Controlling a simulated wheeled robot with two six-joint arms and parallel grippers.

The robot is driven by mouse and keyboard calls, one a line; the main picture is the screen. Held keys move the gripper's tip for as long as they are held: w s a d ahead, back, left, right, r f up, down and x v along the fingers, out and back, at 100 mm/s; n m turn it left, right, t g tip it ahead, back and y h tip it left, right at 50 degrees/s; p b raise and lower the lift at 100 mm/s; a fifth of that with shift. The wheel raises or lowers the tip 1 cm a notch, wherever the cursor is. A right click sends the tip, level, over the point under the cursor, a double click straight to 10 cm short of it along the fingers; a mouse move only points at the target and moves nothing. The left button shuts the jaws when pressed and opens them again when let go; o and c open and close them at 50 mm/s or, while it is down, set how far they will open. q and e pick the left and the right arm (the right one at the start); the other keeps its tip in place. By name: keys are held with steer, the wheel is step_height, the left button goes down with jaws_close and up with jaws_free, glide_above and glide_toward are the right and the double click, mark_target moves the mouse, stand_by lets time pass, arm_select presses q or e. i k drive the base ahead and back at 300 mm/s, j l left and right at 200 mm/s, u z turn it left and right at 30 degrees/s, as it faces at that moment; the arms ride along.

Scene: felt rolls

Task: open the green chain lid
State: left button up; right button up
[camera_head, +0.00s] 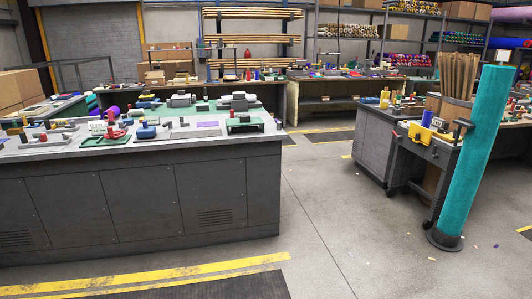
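I cannot pick out a green chain lid for certain; the items are small at this distance. A green tray-like piece (104,140) with a red part on it lies on the near left workbench (140,152). A dark green stand-like piece (245,124) is near that bench's right end. I cannot tell whether either has a lid or a chain. Neither of my grippers shows in the head view.
A tall teal roll (478,155) stands tilted on a dark round base (444,239) at the right. A wheeled cart (425,150) with a yellow item (419,133) is beside it. The grey floor (325,215) between bench and cart is open.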

mark_target(246, 120)
steer(key=i, duration=1.75)
